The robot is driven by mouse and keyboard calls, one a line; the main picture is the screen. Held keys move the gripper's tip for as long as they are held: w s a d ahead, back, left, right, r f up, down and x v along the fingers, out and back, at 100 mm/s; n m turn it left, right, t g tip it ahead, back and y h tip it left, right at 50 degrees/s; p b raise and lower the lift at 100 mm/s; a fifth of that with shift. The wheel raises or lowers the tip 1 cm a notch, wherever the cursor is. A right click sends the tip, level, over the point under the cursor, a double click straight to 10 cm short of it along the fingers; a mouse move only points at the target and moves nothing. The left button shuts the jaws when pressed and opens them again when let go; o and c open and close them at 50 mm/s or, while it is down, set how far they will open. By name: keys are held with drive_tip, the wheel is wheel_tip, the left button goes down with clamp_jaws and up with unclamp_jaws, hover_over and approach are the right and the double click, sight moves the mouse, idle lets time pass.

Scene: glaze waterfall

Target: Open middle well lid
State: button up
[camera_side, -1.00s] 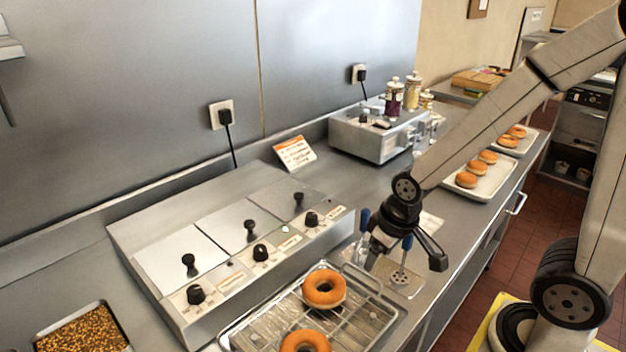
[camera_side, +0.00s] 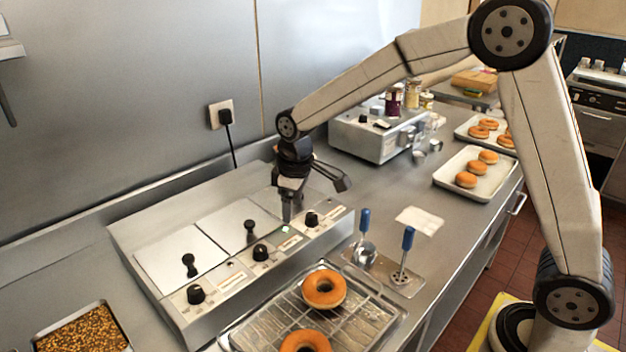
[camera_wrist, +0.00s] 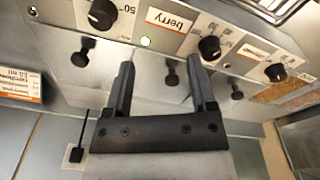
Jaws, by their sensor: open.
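The middle well lid (camera_side: 226,222) is a flat steel plate lying shut on the grey warmer, with a black knob (camera_side: 250,227) near its front edge. In the wrist view, that knob (camera_wrist: 171,72) shows between the fingers but beyond them. My gripper (camera_side: 288,217) points down above the warmer's right part, to the right of the middle knob and apart from it. Its two fingers (camera_wrist: 160,70) are spread and empty. My gripper hides the right lid's knob in the side view; that knob (camera_wrist: 82,50) shows in the wrist view.
The left lid (camera_side: 180,258) also lies shut. Dials (camera_side: 195,294) line the warmer's front. A wire rack (camera_side: 345,318) with doughnuts stands before it. Blue-handled tools (camera_side: 406,243) stand right of the rack. A sprinkle tray (camera_side: 82,328) is at left, and a steel machine (camera_side: 365,137) behind right.

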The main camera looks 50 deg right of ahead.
sight(249, 222)
drive_tip(key=w+a+n, duration=0.1)
drive_tip(key=w, duration=0.2)
drive_tip(key=w+a+r+n, duration=0.1)
drive_tip(key=w+a, duration=0.1)
drive_tip(key=w+a+r+n+g, duration=0.1)
drive_tip(key=w+a, duration=0.1)
drive_tip(key=w, duration=0.1)
drive_tip(key=shift+w+r+n, duration=0.15)
drive_tip(key=shift+w+n, duration=0.15)
drive_tip(key=shift+n, duration=0.1)
drive_tip(key=shift+f, duration=3.95)
clamp_jaws()
drive_tip(key=shift+r, duration=0.1)
